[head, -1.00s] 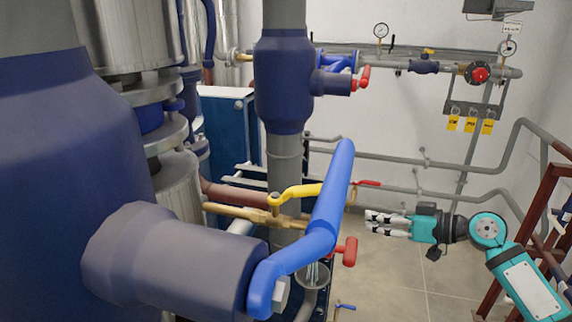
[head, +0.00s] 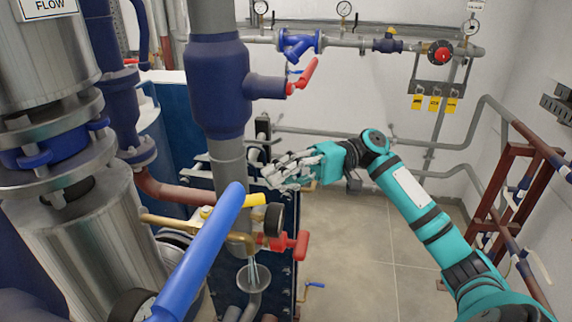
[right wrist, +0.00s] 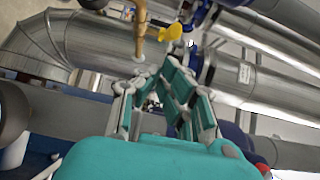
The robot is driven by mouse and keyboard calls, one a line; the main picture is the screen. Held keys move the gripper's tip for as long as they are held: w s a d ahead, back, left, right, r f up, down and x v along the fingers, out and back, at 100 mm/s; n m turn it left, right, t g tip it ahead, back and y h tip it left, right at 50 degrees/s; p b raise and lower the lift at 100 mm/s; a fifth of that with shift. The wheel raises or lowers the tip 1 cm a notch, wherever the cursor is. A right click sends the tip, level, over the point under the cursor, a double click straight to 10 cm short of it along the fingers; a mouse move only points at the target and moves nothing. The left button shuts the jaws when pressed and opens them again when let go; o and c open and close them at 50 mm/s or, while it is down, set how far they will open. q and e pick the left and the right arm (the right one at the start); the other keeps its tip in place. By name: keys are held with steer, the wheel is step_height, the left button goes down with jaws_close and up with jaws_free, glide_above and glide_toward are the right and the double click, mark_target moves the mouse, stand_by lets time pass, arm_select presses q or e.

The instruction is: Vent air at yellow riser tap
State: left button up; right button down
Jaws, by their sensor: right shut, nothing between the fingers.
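The yellow riser tap lever (head: 255,200) sits on a brass side pipe (head: 168,221) at the grey vertical riser, partly hidden behind a long blue handle (head: 205,250). My right gripper (head: 268,175) is shut and empty, just above and right of the lever in the head view, its fingers pointing left; I see a gap in the picture between them. In the right wrist view the yellow lever (right wrist: 172,32) shows beyond my right fingertips (right wrist: 158,68), beside the brass pipe (right wrist: 140,30). My left gripper is not in view.
A grey funnel (head: 253,278) is under the tap. Another red lever (head: 303,73) is higher up. Floor (head: 365,260) to the right is clear.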

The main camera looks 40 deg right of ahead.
arm_select(q)
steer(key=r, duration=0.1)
steer(key=p, duration=0.1)
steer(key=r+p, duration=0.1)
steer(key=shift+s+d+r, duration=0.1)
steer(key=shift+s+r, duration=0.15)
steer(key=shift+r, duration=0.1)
arm_select(e)
steer(key=a, duration=0.5)
steer(key=shift+w+a, duration=0.2)
steer(key=shift+w, duration=0.1)
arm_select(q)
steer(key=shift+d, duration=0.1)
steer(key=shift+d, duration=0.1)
arm_select(e)
steer(key=shift+s+t, duration=0.1)
steer(key=shift+t, duration=0.2)
